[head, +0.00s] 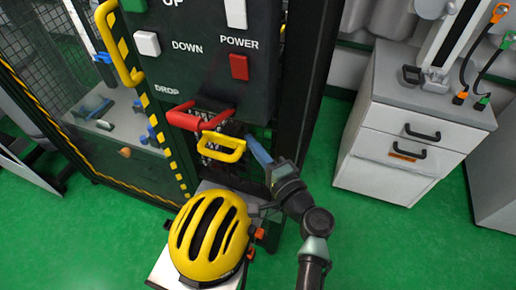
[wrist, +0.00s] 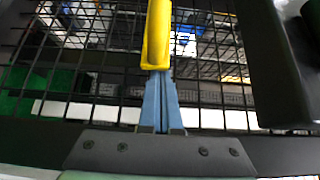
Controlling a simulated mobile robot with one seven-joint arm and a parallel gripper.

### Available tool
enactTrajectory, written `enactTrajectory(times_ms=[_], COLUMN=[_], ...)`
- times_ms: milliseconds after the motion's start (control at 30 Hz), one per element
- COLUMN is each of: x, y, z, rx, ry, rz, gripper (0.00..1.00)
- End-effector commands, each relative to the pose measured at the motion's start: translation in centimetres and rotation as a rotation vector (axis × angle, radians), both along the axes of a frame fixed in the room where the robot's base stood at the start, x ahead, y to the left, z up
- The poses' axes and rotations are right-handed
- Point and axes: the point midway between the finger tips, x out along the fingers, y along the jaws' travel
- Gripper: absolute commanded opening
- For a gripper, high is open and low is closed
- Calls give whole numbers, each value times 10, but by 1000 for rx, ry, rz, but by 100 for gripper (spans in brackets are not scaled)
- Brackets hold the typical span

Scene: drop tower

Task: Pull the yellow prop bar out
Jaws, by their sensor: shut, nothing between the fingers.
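A yellow loop-shaped bar (head: 236,157), which looks like the prop bar, sticks out just below the red DROP handle (head: 184,118) on the dark control panel. My gripper (head: 256,147) is just right of it, its blue fingers pointing up toward the panel. In the wrist view, a yellow bar (wrist: 157,35) runs down from the top edge to the fingertips. My gripper (wrist: 161,76) is shut there with nothing between the fingers. The bar's end overlaps the tips; I cannot tell whether they touch.
A yellow helmet (head: 208,238) sits on a white surface in front of the tower. Another yellow handle (head: 119,44) is on the tower's striped frame at left. A white drawer cabinet (head: 405,125) stands at right. Black wire mesh (wrist: 80,80) lies behind the bar. Green floor is clear at lower right.

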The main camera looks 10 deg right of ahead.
Motion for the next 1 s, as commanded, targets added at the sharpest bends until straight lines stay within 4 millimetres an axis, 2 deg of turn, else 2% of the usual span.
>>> enactTrajectory(times_ms=[267, 700, 1000], x=[-3, -56, -60], y=[2, 33, 37], z=[0, 0, 0], rx=[0, 1, 1], ry=[0, 0, 0], rz=[1, 5, 8], gripper=[0, 0, 0])
